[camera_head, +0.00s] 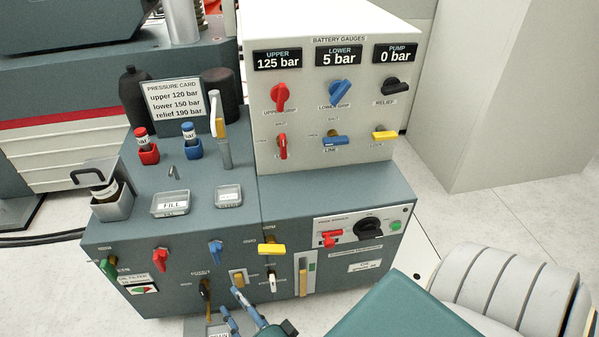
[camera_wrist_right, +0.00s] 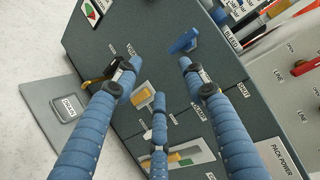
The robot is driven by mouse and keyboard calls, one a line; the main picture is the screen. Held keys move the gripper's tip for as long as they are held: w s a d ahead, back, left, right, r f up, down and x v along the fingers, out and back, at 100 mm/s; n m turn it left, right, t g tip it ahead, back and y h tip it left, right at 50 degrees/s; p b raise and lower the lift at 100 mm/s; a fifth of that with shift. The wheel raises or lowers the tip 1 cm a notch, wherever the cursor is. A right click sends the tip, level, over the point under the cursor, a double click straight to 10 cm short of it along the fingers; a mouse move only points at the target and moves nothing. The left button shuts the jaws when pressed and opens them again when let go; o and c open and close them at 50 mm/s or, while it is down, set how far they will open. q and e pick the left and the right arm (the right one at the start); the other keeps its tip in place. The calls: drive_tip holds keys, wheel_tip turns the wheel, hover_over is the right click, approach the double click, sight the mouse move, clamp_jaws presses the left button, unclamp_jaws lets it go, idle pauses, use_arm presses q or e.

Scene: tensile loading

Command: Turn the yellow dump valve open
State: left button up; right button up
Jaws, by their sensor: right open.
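A yellow lever handle (camera_head: 272,248) lies roughly level on the upper front panel of the grey-blue cabinet. Its label is too small to read. A yellow handle (camera_head: 384,135) also sits on the white gauge panel, under the black relief knob. My right gripper (camera_head: 230,302), with blue fingers, is low in front of the cabinet, below and left of the front yellow handle. In the wrist view its three fingers (camera_wrist_right: 160,72) are spread and empty, facing a yellow block (camera_wrist_right: 145,95) on the panel. My left gripper is not in view.
Red (camera_head: 160,259) and blue (camera_head: 215,251) levers stand left of the front yellow handle. A black-and-yellow handle (camera_head: 205,288) is beside my right fingers, above a drain tray (camera_wrist_right: 66,109). A sight gauge (camera_head: 303,275) is to the right. Open floor lies right of the cabinet.

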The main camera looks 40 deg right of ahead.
drive_tip(key=s+f+n+g+y+p, duration=0.1)
drive_tip(key=s+f+n+g+p, duration=0.3)
drive_tip(key=s+n+p, duration=0.5)
drive_tip(key=s+d+f+n+g+y+p, duration=0.1)
drive_tip(key=s+f+n+g+p, duration=0.4)
drive_tip(key=s+n+p, duration=0.4)
drive_tip(key=s+g+p, duration=0.1)
drive_tip(key=s+p, duration=0.1)
drive_tip(key=s, duration=0.2)
drive_tip(key=shift+d, duration=0.2)
drive_tip(key=shift+f, duration=0.1)
